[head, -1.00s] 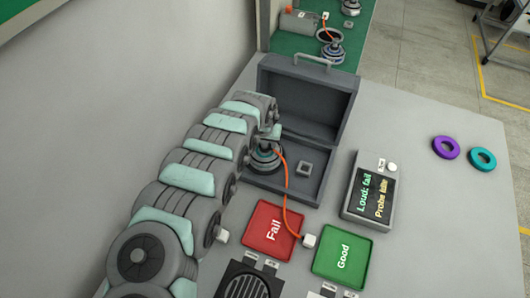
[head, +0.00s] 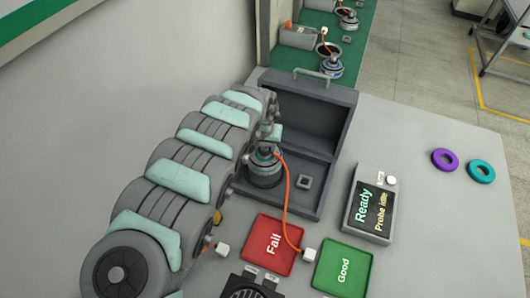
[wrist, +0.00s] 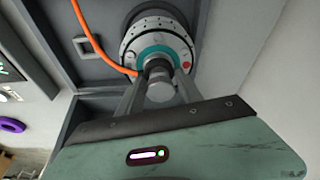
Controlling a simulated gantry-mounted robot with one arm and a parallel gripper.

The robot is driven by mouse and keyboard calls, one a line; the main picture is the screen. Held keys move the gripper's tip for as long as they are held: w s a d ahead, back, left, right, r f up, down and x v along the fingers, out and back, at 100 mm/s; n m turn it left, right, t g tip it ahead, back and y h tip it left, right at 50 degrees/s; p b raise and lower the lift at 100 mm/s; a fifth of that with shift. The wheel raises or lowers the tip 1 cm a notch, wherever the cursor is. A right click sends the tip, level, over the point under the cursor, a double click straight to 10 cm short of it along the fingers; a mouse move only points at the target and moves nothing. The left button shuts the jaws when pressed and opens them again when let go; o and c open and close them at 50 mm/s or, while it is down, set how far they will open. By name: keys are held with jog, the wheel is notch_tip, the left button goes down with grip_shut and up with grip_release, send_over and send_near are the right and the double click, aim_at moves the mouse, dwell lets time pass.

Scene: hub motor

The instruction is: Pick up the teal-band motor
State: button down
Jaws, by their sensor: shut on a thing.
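The teal-band motor (head: 265,172) is a round grey hub with a teal ring around its central shaft. It is at the left side of the open grey case (head: 326,200). In the wrist view the motor (wrist: 135,45) shows from above, with a red dot on its face. My gripper (wrist: 158,72) is shut on its shaft. In the head view my gripper (head: 268,144) is directly above the motor, partly hidden by my arm. Whether the motor touches the case floor cannot be told.
A red Fail tray (head: 262,257), green Good tray (head: 330,282) and display reading "Ready" (head: 359,222) stand nearby. Purple (head: 444,159) and teal (head: 481,171) rings lie at right, with clear table around.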

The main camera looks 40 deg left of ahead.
notch_tip(320, 180, up, 12)
jog(key=p, duration=0.3)
dwell(0.3)
jog(key=shift+w, duration=0.1)
